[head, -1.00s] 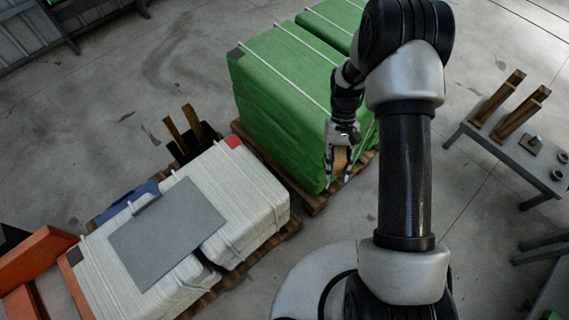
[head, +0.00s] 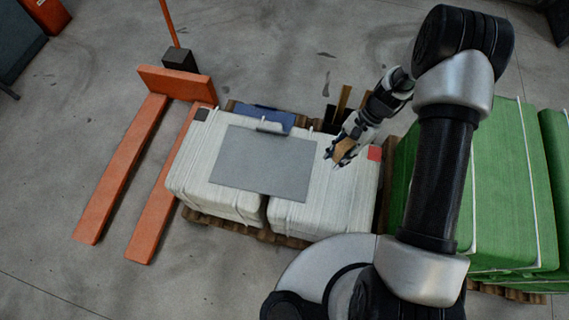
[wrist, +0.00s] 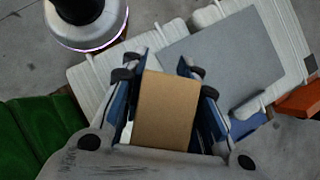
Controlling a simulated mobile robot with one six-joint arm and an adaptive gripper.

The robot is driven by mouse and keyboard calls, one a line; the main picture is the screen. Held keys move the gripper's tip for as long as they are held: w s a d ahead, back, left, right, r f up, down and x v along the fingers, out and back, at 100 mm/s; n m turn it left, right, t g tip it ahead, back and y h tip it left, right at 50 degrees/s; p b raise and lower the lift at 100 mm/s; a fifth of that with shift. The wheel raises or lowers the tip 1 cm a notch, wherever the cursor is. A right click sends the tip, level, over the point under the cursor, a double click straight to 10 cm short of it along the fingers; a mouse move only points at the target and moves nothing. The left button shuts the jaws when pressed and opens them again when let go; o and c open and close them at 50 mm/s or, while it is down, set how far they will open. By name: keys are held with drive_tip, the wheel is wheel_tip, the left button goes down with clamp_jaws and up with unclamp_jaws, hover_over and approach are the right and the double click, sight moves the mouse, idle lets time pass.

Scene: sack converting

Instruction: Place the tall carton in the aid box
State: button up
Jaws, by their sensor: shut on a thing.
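The tall carton is a plain brown block (wrist: 164,110), seen from close up in the wrist view. My gripper (wrist: 162,68) is shut on it, with blue-and-black fingers along its two sides. In the head view the carton (head: 345,150) is small and partly covered by the fingers. My gripper (head: 337,161) holds it over the right part of the white wrapped stack, right of the grey sheet. I cannot make out which thing is the aid box.
The white stack (head: 335,208) carries a flat grey sheet (head: 265,165). A blue item (head: 262,116) lies behind it. An orange pallet jack (head: 123,165) stands left. Green wrapped stacks (head: 507,180) stand right. Dark and brown upright pieces (head: 342,104) rise behind.

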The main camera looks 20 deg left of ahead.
drive_tip(key=w+a+f+m+t+y, duration=0.2)
drive_tip(key=w+f+m+t, duration=0.3)
drive_tip(key=m, duration=0.5)
drive_tip(key=shift+w+a+f+m+y, duration=0.2)
drive_tip(key=shift+a+f+m+y, duration=0.1)
drive_tip(key=shift+a+f, duration=0.25)
wheel_tip(320, 180, down, 20)
drive_tip(key=b, duration=0.6)
drive_tip(key=shift+f+b, duration=0.2)
drive_tip(key=shift+b, duration=0.2)
drive_tip(key=o, duration=1)
drive_tip(key=shift+o, duration=0.2)
drive_tip(key=shift+r, duration=0.2)
drive_tip(key=shift+d+r+p, duration=0.15)
drive_tip(key=shift+r+p, duration=0.15)
drive_tip(key=shift+p, duration=0.1)
drive_tip(key=p+v, duration=0.3)
drive_tip(key=v, duration=0.8)
drive_tip(key=shift+d+r, duration=0.15)
drive_tip(key=shift+r, duration=0.1)
